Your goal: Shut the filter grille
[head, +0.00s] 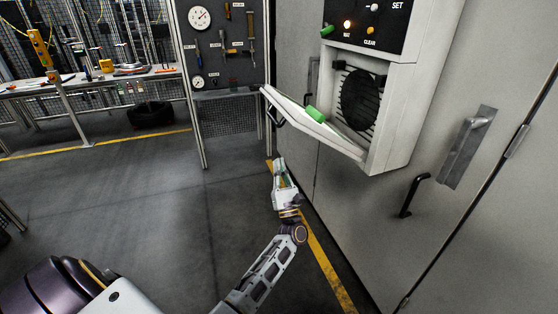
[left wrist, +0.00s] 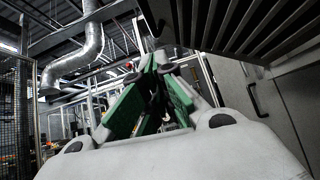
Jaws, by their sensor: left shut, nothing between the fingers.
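The filter grille (head: 312,126) is a white panel hanging open from the lower edge of the white control box (head: 400,115), tilted outward to the left. A dark handle (head: 275,115) shows at its outer end and a green piece (head: 316,115) on its upper side. Behind it the round dark fan opening (head: 360,100) is exposed. My left gripper (head: 280,165) is below the grille's outer part, apart from it in the picture. It is shut and empty. In the left wrist view its green-padded fingers (left wrist: 155,80) point up, with the grille's dark slats (left wrist: 262,28) overhead. My right gripper is out of view.
The large grey cabinet (head: 480,230) bears the box and has a black handle (head: 413,195) and a metal latch (head: 468,148). A tool board (head: 220,45) and a workbench (head: 90,82) stand behind.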

